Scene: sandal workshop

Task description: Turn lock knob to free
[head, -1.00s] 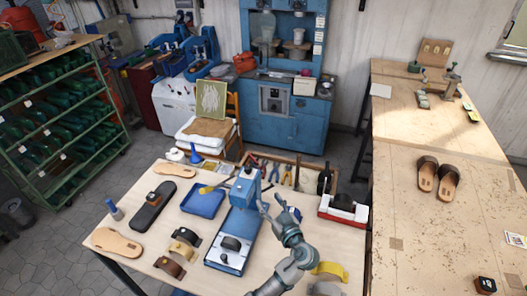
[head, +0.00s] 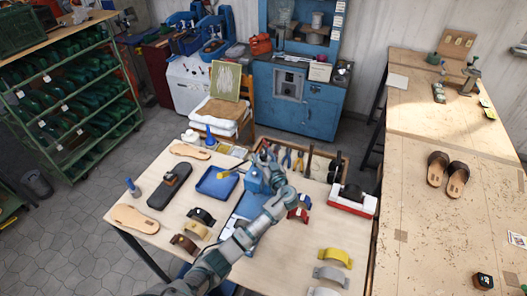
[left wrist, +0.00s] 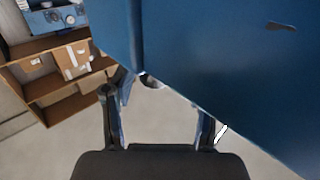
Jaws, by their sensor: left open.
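The blue press (head: 257,181) stands on the workshop table, largely hidden behind my left arm. My left gripper (head: 272,160) is at the upper part of the press, and its fingers are small and hard to make out in the head view. In the left wrist view my left gripper (left wrist: 160,118) is open, with its two fingers apart. The blue press body (left wrist: 215,60) fills the upper right there. A small round grey part (left wrist: 151,82), possibly the lock knob, shows at its lower edge, beyond the fingers and between them. Contact cannot be seen. My right gripper is not in view.
A blue tray (head: 217,183) lies left of the press, and a red and white device (head: 351,200) stands to its right. A tool box (head: 315,165) is behind. Sandal soles and coloured straps lie around. Bare tabletop shows at the front right of the press.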

